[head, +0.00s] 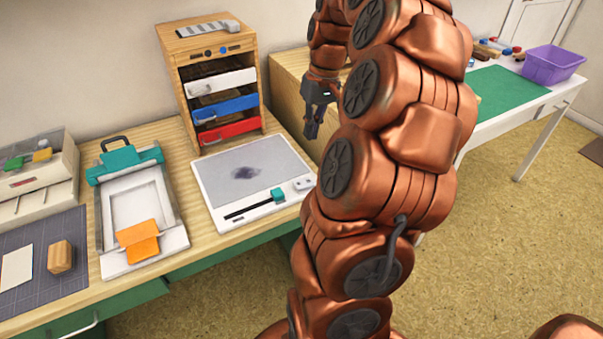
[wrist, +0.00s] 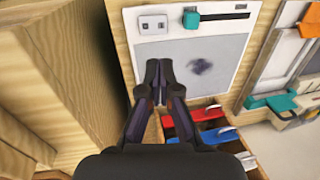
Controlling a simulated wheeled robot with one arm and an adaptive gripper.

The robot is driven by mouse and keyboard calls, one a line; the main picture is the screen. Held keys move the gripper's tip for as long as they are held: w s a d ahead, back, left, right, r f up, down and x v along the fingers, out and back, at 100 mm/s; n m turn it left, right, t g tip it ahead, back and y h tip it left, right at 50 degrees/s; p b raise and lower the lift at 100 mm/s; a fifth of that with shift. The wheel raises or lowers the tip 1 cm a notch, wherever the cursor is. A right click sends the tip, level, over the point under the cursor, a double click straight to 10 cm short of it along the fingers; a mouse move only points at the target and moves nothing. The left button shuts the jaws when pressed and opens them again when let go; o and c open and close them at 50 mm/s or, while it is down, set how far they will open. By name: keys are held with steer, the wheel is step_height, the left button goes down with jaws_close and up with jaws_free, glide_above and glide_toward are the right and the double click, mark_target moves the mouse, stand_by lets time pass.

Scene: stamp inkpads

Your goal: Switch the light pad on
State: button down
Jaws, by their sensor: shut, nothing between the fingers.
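The light pad (head: 221,176) is a white board with a grey panel and a dark smudge, lying flat on the wooden desk. It also shows in the wrist view (wrist: 172,49). A small light-grey switch piece with two marks (head: 303,184) sits at its near right corner, and also shows in the wrist view (wrist: 153,24). Beside it is a slot with a teal slider knob (head: 277,195). The panel looks grey, with no clear glow. My gripper (head: 311,130) is shut and empty, pointing down near the pad's far right side, apart from the switch.
A drawer cabinet (head: 216,50) with white, blue and red drawers stands behind the pad. A teal-clamped press (head: 131,157) with an orange piece is to the left. A wooden box side (head: 290,85) stands right of the cabinet, close to my gripper. A side table holds a purple bin (head: 553,66).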

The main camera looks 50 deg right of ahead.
mark_target(299, 184)
steer(key=shift+f, duration=0.1)
steer(key=f, duration=0.4)
steer(key=a+f+p, duration=0.1)
steer(key=f, duration=0.4)
steer(key=w+a+f, duration=0.1)
steer(key=f, duration=0.3)
steer(key=shift+a+f+p, duration=0.25)
steer(key=shift+p, duration=0.05)
